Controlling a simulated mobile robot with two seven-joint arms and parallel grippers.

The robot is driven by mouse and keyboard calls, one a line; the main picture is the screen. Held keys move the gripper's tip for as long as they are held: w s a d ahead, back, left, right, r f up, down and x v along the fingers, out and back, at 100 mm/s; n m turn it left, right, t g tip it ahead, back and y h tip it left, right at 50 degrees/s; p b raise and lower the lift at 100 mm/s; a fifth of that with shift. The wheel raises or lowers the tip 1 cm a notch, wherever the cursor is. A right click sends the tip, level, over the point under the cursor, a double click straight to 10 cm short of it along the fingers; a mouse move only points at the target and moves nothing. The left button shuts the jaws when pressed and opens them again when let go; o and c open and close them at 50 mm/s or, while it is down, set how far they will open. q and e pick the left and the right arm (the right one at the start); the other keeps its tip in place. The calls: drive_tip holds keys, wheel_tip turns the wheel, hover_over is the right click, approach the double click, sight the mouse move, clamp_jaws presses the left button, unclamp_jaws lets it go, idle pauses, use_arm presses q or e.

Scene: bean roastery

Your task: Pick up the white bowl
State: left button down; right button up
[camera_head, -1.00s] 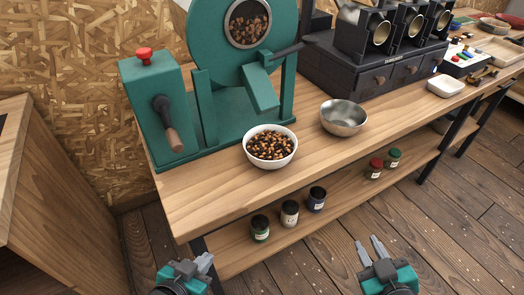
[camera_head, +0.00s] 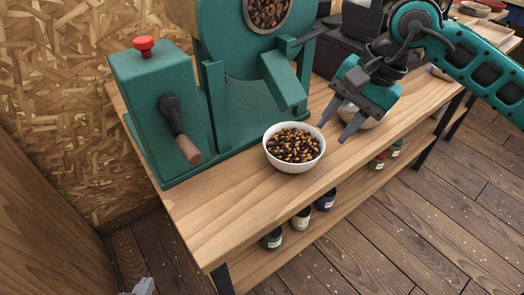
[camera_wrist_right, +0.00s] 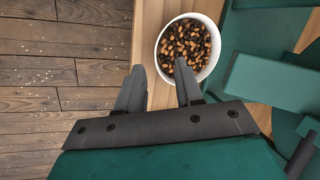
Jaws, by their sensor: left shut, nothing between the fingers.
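The white bowl (camera_head: 291,167), full of dark and orange-brown beans, stands upright on the wooden bench near its front edge. It also shows in the right wrist view (camera_wrist_right: 158,48), just beyond the fingers. My right gripper (camera_head: 331,134) is open and empty, pointing down just to the right of the bowl. In the right wrist view its fingers (camera_wrist_right: 159,64) are spread apart, and one fingertip overlaps the bowl's near rim in the picture; I cannot tell whether they touch. Only a small grey part of my left gripper (camera_head: 143,287) shows at the bottom edge, shut and empty.
The green roaster (camera_head: 240,100) stands behind the bowl, its chute (camera_head: 283,80) close above. A metal bowl (camera_head: 372,117) is partly hidden behind my right gripper. Jars (camera_head: 300,218) stand on the lower shelf. The bench top (camera_head: 215,210) left of the bowl is clear.

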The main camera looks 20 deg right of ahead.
sight(322, 150)
drive_tip(key=shift+n+h, duration=0.3)
drive_tip(key=shift+h, duration=0.5)
drive_tip(key=f, duration=0.2)
drive_tip(key=w+f, duration=0.1)
drive_tip(key=f, duration=0.1)
drive_tip(key=w+d+f+b, duration=0.1)
drive_tip(key=f, duration=0.1)
drive_tip(key=shift+w+f, duration=0.15)
drive_tip(key=shift+f, duration=0.1)
drive_tip(key=shift+w+x, duration=0.1)
drive_tip(key=shift+x, duration=1.25)
drive_tip(key=shift+w+x, duration=0.15)
drive_tip(key=shift+x, duration=1.15)
drive_tip(key=shift+r, duration=0.1)
clamp_jaws()
